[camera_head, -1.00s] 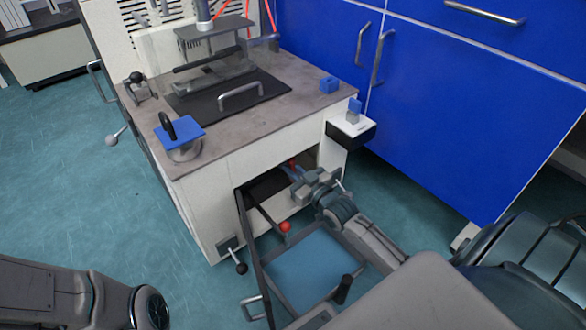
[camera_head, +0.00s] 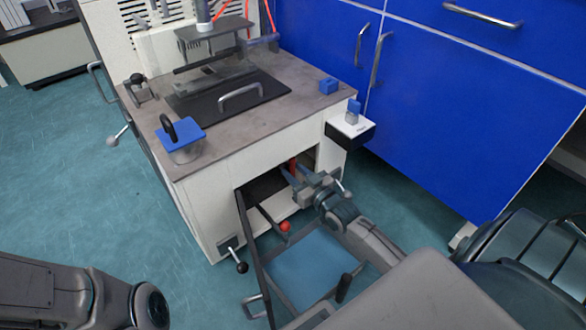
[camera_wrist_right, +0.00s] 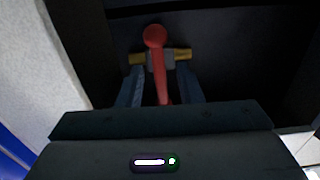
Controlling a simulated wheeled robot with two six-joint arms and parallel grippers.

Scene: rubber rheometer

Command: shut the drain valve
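The drain valve sits inside the dark lower opening of the machine. In the right wrist view, it has a red lever (camera_wrist_right: 162,82) with a round red end, a grey body and brass ends (camera_wrist_right: 137,58). In the head view, only a bit of red (camera_head: 293,165) shows in the opening. My right gripper (camera_head: 288,174) reaches into this opening. In the right wrist view, its two blue-grey fingers (camera_wrist_right: 160,88) stand apart on either side of the red lever, with gaps visible. Part of the lever is hidden by the gripper body. My left gripper is out of view.
An open door frame (camera_head: 262,265) with a handle stands in front of the opening, close to my right forearm. A red ball knob (camera_head: 285,227) is below the gripper. A black-knobbed lever (camera_head: 241,267) sticks out at the left. Blue cabinets (camera_head: 450,110) stand to the right.

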